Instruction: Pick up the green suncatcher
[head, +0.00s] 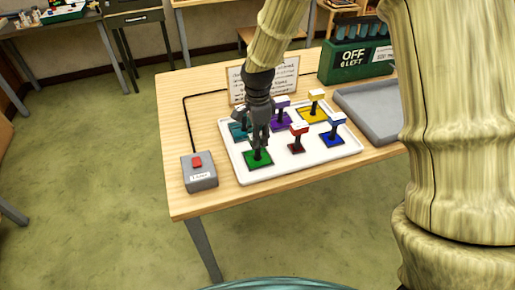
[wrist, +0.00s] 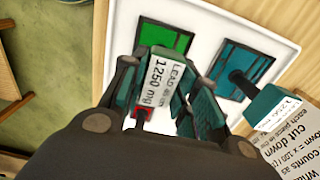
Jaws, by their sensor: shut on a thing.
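The green suncatcher (head: 257,159) is a green square plate with an upright stem, at the near left corner of the white tray (head: 240,176). My gripper (head: 260,138) is directly above it, shut on its upper part. In the wrist view, my gripper's fingers (wrist: 165,95) close around a white label reading "LEAD" and "1250 mg", and the green plate (wrist: 168,40) shows beyond them. The stem is mostly hidden by the fingers. I cannot tell whether the plate touches the tray or is slightly raised.
A teal suncatcher (wrist: 240,65) stands close beside it. Purple (head: 281,118), yellow (head: 314,108), red (head: 298,140) and blue (head: 333,131) ones share the tray. A grey button box (head: 199,172), a written card (head: 285,75), a grey tray (head: 372,111) and a green "OFF" box (head: 350,62) surround it.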

